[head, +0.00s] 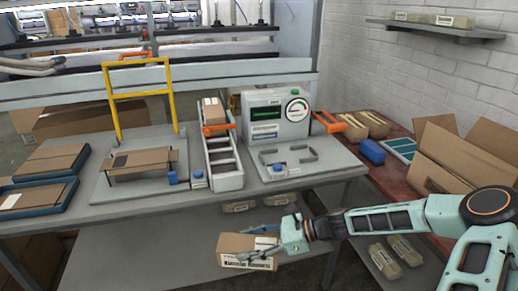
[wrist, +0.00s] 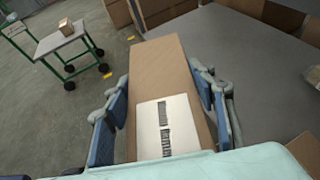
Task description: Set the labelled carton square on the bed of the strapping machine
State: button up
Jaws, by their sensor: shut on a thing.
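My gripper (head: 264,241) is shut on a brown carton (head: 233,243) with a white printed label, in front of the bench. In the wrist view the carton (wrist: 157,60) lies lengthwise between the blue finger pads, its label (wrist: 165,128) facing the camera. A grey machine (head: 262,117) with a green display and round dial stands on the bench, with a flat plate (head: 338,161) carrying low metal brackets before it. A yellow-framed station (head: 139,95) with a flat base stands to its left. I cannot tell for certain which is the strapping machine.
Blue trays (head: 70,187) with flat cardboard lie at left. An open box (head: 458,160) and a blue block (head: 373,151) are on the red table at right. A lower shelf runs under the bench.

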aim_at(276, 240)
jog(key=d+r+m+t, duration=0.1)
jog(key=d+r, duration=0.1)
jog(key=w+d+r+m+t, duration=0.1)
jog(key=d+r, duration=0.2)
jog(key=d+r+t, duration=0.1)
jog(key=d+r, duration=0.1)
jog(key=d, duration=0.1)
jog(key=shift+w+r+m+h, duration=0.15)
jog(key=shift+r+m+h, duration=0.15)
jog(key=shift+r+m, duration=0.1)
jog(key=s+d+r+m+t+h, duration=0.2)
jog(key=d+r+m+t, duration=0.1)
jog(key=d+r, duration=0.4)
notch_tip(276, 240, up, 21)
jog(key=d+t+p, duration=0.1)
jog(key=p, duration=2.8)
jog(key=shift+d+m, duration=0.3)
jog(key=shift+d, duration=0.05)
jog(key=shift+s, duration=0.1)
